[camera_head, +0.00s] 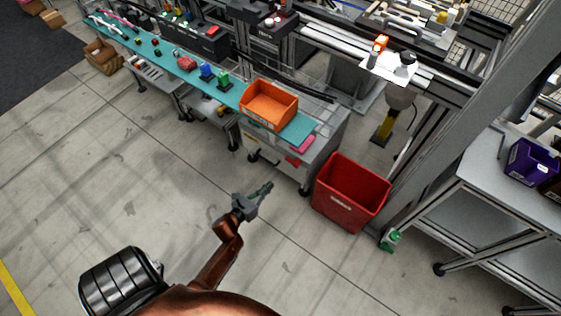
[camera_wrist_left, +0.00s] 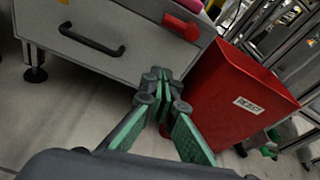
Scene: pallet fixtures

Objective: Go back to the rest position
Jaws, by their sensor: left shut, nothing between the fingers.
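My left gripper (camera_head: 264,190) reaches out over the bare floor in the head view, in front of the workbench and left of the red bin. Its fingers are shut with nothing between them. In the left wrist view the left gripper's green-padded fingertips (camera_wrist_left: 160,78) meet in front of the bench's grey drawer and the red bin, apart from both as far as I can tell. My right gripper is in neither view.
A red bin (camera_head: 347,196) labelled REJECT stands on the floor at the bench's right end. The workbench (camera_head: 163,55) has a teal top carrying an orange bin (camera_head: 268,106). Floor at left is clear.

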